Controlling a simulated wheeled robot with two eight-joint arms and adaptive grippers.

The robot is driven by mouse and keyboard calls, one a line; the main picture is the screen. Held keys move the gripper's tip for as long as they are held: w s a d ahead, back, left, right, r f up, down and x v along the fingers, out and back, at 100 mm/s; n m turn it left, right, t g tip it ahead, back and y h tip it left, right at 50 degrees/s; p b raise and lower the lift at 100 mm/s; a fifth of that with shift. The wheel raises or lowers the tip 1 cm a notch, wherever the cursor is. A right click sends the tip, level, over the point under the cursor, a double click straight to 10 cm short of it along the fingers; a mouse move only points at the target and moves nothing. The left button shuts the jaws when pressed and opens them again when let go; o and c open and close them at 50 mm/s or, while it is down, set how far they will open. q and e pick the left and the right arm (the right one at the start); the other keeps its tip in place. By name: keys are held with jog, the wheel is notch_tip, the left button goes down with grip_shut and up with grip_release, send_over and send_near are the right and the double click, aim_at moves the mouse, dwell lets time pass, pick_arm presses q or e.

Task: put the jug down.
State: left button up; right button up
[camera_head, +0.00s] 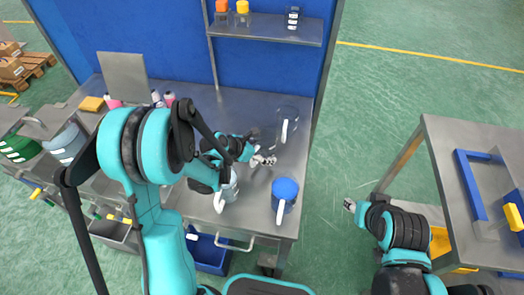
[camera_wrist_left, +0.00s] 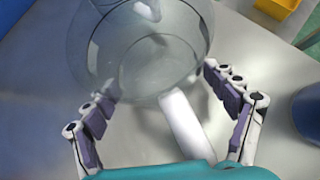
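A clear jug (camera_head: 289,112) with a white handle stands on the grey metal bench near its right edge. It also shows in the left wrist view (camera_wrist_left: 135,60), its white handle (camera_wrist_left: 184,125) lying between the spread fingers. My left gripper (camera_head: 263,160) is open just in front of this jug, with a gap on each side of the handle. My right gripper (camera_head: 350,205) is low over the floor at the right; its fingers are too small to read. Another jug with a white handle (camera_head: 220,201) is partly hidden by my left arm. A blue-topped jug (camera_head: 285,189) stands near the bench's front edge.
A shelf (camera_head: 268,28) with small containers is on the blue back panel (camera_head: 270,68). Pink-marked bottles (camera_head: 169,98) stand at the back left of the bench. A second table (camera_head: 460,160) with a blue frame is at the right, beyond open floor.

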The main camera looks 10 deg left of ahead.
pick_arm(q)
jog(key=shift+s+a+r+p, duration=0.1)
jog(key=shift+s+r+p, duration=0.05)
jog(key=shift+r+p, duration=0.25)
jog(key=s+a+r+m+y+p, duration=0.1)
jog(key=s+a+r+m+y, duration=0.1)
jog(key=s+r+m, duration=0.7)
jog(key=s+a+r+m+y+p, duration=0.2)
jog(key=s+r+m, duration=0.6)
jog(key=s+m, duration=0.5)
jog(key=shift+s+a+r+m+y, duration=0.3)
jog(key=shift+a+m+y, duration=0.4)
jog(key=shift+m, duration=2.3)
jog(key=shift+d, duration=0.15)
